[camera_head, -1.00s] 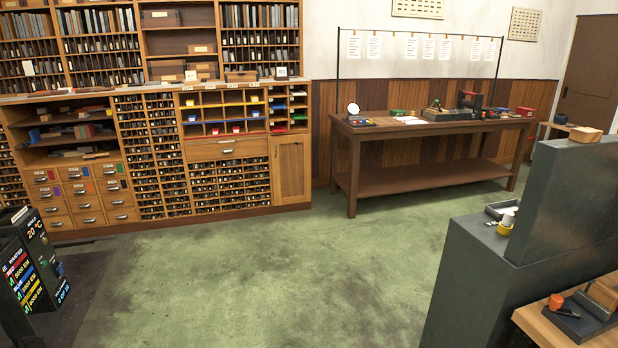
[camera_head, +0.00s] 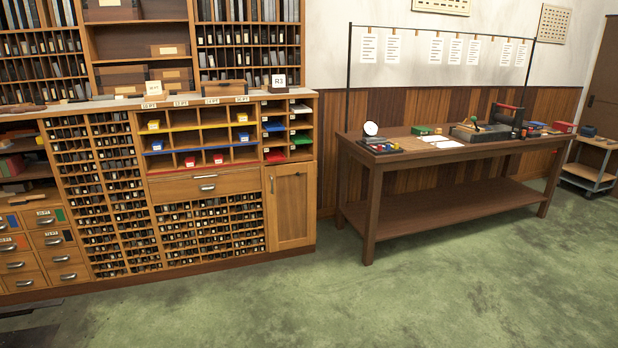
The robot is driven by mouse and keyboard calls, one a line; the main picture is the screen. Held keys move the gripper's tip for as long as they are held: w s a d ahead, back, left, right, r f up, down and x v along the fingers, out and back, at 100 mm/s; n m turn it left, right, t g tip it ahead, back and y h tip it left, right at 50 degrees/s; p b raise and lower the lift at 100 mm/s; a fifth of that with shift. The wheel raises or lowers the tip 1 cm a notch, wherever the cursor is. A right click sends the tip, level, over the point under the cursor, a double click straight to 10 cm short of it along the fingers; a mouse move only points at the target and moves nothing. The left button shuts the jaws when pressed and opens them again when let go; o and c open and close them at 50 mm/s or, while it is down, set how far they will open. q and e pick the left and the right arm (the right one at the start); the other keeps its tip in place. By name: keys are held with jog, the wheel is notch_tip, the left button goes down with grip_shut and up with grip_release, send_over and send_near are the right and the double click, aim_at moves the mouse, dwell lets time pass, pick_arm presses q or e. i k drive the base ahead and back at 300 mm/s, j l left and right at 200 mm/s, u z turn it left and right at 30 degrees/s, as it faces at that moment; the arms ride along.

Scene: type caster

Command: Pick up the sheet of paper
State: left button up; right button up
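White sheets of paper (camera_head: 445,143) lie flat on top of the brown wooden table (camera_head: 364,150) at the right, near the middle of its top. Several more printed white sheets (camera_head: 436,52) hang in a row from a dark rail above and behind the table. Neither of my grippers shows in the head view.
On the table stand a round white disc on a stand (camera_head: 370,129), a green box (camera_head: 422,130) and a dark press (camera_head: 480,131). A tall type cabinet (camera_head: 291,206) fills the left. A trolley (camera_head: 590,165) stands far right. The green floor (camera_head: 400,290) in front is clear.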

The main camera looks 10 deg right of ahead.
aim_at(446, 144)
jog(key=i+l+z, duration=0.25)
jog(key=i+z, duration=0.15)
jog(key=i, duration=0.2)
jog(key=i+l+z, duration=0.1)
jog(key=i+z, duration=0.3)
jog(key=i, duration=0.25)
jog(key=i+j+z, duration=0.15)
jog(key=i+z, duration=0.25)
jog(key=i, duration=0.2)
jog(key=i+j+z, duration=0.35)
jog(key=i, duration=0.3)
jog(key=i+l+z, duration=0.15)
jog(key=i, duration=1.05)
jog(key=i+l+z, duration=0.15)
jog(key=i, duration=1.05)
jog(key=j, duration=0.05)
